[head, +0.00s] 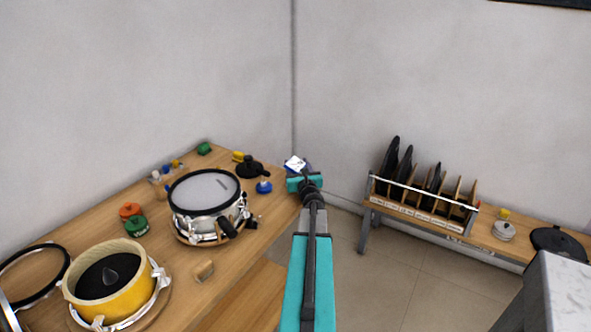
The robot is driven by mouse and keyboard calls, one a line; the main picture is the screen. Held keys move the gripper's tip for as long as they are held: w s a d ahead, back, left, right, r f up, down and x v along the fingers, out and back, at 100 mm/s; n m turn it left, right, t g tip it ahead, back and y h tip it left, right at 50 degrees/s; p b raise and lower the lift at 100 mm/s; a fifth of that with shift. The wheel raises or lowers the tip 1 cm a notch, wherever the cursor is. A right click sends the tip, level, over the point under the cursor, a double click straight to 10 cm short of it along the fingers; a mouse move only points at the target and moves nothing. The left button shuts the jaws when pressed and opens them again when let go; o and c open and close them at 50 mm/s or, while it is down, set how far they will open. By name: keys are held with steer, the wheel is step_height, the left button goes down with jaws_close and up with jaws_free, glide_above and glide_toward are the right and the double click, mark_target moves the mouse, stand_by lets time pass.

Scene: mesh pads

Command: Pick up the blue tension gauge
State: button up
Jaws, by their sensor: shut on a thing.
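My gripper (305,183) is teal and reaches out past the far right corner of the workbench. It is shut on a blue thing with a white face (295,165), which looks like the blue tension gauge. The gauge is tilted, with its white face partly toward me, and appears held up clear of the bench top. The jaws and my arm hide its lower part and the exact contact. Another small blue thing (264,187) with a pale top sits on the bench to the left of my gripper.
The wooden workbench (185,285) holds a white snare drum (203,190), a yellow drum shell (140,299), a black hoop (12,290) and small coloured items. A rack of black pads (415,204) stands right, beyond open floor (400,285). A pale block (568,290) is near right.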

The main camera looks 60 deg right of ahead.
steer(key=shift+r, duration=0.55)
steer(key=shift+s+a+r, duration=0.15)
steer(key=shift+s+r, duration=0.05)
steer(key=shift+r, duration=0.65)
steer(key=s+a+r, duration=0.1)
steer(key=s+a, duration=0.5)
steer(key=s, duration=0.5)
steer(key=shift+s+r, duration=0.15)
steer(key=shift+s, duration=0.2)
steer(key=shift+s+p, duration=0.1)
steer(key=shift+p, duration=0.2)
steer(key=s+p, duration=0.1)
steer(key=p, duration=0.2)
steer(key=shift+a+r+p, duration=0.1)
steer(key=shift+a+p, duration=0.2)
steer(key=shift+p, duration=0.1)
steer(key=shift+s+a+p, duration=0.15)
steer(key=shift+s+p, duration=0.1)
steer(key=shift+p, duration=0.75)
